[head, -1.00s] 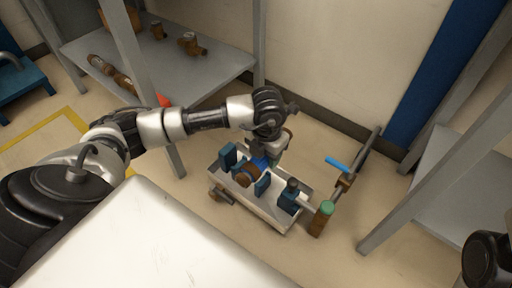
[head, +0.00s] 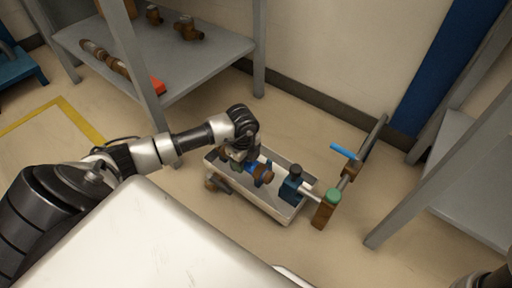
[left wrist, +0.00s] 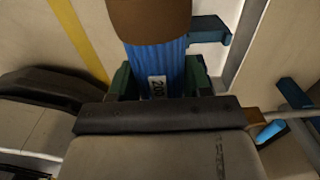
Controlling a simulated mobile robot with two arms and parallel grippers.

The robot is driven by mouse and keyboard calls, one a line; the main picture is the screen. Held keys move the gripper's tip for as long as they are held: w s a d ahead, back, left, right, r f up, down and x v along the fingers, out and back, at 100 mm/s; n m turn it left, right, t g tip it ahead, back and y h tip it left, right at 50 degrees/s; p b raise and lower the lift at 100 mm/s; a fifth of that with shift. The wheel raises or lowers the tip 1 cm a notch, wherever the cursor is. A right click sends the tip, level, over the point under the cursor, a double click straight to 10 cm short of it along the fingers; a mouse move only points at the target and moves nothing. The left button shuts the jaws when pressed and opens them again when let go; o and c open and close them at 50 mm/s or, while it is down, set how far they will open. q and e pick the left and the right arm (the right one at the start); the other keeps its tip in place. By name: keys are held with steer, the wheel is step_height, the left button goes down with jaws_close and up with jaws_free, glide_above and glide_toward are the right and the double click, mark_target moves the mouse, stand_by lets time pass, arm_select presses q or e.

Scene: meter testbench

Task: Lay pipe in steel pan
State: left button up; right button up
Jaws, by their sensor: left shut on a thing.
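The pipe is a ribbed blue piece with a brown end (head: 262,176). In the left wrist view the blue body (left wrist: 155,65) carries a white label and lies between the green fingers. My left gripper (head: 238,158) is shut on it at the steel pan's left part. The steel pan (head: 268,207) is a long pale tray on the floor. The pipe shows over the pan's opening; I cannot tell whether it touches the bottom. My gripper hides the pan's far left.
A dark blue clamp (head: 291,188) stands at the pan's right end, beside a brown post with a green top (head: 327,208) and a blue-handled valve pipe (head: 344,152). A grey shelf (head: 190,55) with brown fittings stands left. A grey rack (head: 465,195) stands right.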

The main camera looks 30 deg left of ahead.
arm_select(q)
steer(key=w+f+b, duration=0.2)
steer(key=f+b, duration=0.1)
steer(key=w+f+b, duration=0.2)
steer(key=w+b, duration=0.1)
steer(key=w+f+b, duration=0.2)
steer(key=f+b, duration=0.1)
steer(key=shift+w+a+f, duration=0.25)
steer(key=shift+a+f, duration=0.05)
steer(key=shift+a, duration=0.05)
steer(key=shift+r, duration=0.15)
steer(key=o, duration=1.3)
steer(key=shift+s+f, duration=0.1)
steer(key=shift+f, duration=0.1)
